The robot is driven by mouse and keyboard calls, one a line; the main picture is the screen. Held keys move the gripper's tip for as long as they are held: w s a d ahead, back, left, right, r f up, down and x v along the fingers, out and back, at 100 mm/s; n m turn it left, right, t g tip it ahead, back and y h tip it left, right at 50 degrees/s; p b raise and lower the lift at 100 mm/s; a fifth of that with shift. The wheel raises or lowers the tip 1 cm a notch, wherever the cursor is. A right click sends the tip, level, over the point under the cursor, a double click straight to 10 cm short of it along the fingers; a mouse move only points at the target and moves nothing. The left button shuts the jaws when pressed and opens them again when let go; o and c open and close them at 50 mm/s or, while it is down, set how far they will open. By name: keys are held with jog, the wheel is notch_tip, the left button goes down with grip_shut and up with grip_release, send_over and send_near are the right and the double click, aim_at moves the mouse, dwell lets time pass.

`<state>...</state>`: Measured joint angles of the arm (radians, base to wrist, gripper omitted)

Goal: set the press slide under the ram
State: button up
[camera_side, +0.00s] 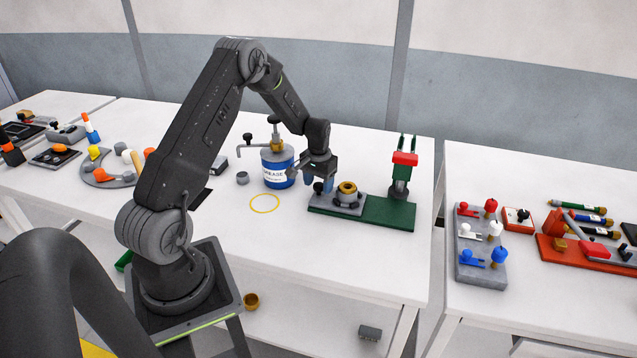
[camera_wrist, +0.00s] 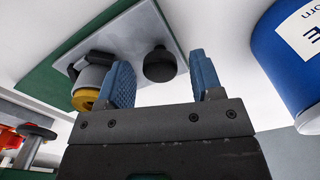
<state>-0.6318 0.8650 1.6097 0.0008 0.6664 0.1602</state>
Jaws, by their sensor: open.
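The press slide is a grey plate (camera_side: 328,203) on the left part of the green press base (camera_side: 388,214). It carries a grey holder with a brass-coloured ring (camera_side: 347,189) and a black knob (camera_side: 318,187) at its left end. The ram is a red block (camera_side: 405,159) on a green stand at the base's right end, so the slide is left of it. My gripper (camera_side: 320,182) is just above the knob's end of the slide. In the wrist view my gripper (camera_wrist: 163,76) is open, with the black knob (camera_wrist: 159,65) showing between its blue fingers; contact cannot be told.
A blue grease can (camera_side: 278,168) with a pump stands close left of my gripper. The table front is clear. Another table with coloured fixtures (camera_side: 481,246) stands at right.

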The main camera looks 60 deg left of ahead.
jog(key=shift+c, duration=0.3)
grip_shut()
dwell(0.3)
